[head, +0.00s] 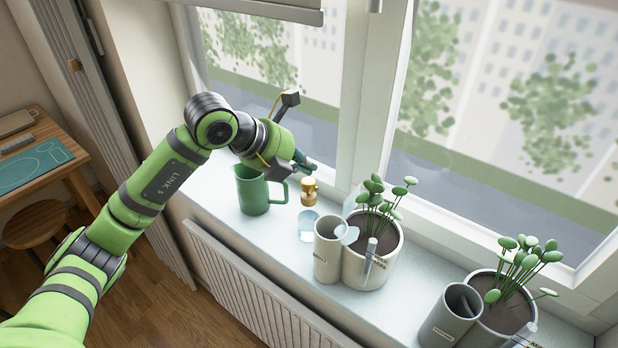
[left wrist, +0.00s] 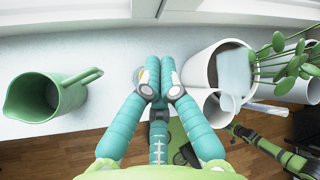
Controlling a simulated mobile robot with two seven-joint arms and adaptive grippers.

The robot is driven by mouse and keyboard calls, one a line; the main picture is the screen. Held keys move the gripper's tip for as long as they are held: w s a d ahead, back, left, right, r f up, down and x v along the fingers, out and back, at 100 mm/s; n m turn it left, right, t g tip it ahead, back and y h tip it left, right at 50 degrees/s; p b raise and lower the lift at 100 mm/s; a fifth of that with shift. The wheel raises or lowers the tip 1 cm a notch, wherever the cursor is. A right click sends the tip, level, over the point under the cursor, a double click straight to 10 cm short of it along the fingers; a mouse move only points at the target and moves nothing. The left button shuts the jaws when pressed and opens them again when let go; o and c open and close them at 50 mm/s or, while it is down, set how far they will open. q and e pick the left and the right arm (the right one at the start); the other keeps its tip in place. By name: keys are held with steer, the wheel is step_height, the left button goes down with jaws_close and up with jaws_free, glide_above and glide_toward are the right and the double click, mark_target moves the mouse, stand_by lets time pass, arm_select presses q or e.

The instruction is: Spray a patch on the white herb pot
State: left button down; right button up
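The white herb pot (head: 356,270) stands on the windowsill with green herbs in dark soil; it also shows in the left wrist view (left wrist: 196,70). A pale blue translucent patch (head: 348,236) shows at its left side. A spray bottle with a brass head (head: 309,187) and clear bluish body (head: 307,228) stands left of the pot. My left gripper (head: 308,167) is just above and behind the brass head. In the left wrist view its teal fingers (left wrist: 159,76) are together, nothing visible between them; they mostly hide the bottle.
A green jug (head: 253,192) stands left of the bottle. A pale cup (head: 326,258) stands close in front of the white pot. Another herb pot (head: 497,322) and grey cup (head: 445,324) stand at the right. The window rises behind; the sill's front edge drops to a radiator (head: 255,300).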

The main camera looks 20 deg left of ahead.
mark_target(304, 182)
arm_select(q)
step_height(304, 182, up, 6)
steer(key=p, duration=0.4)
stand_by(0.8)
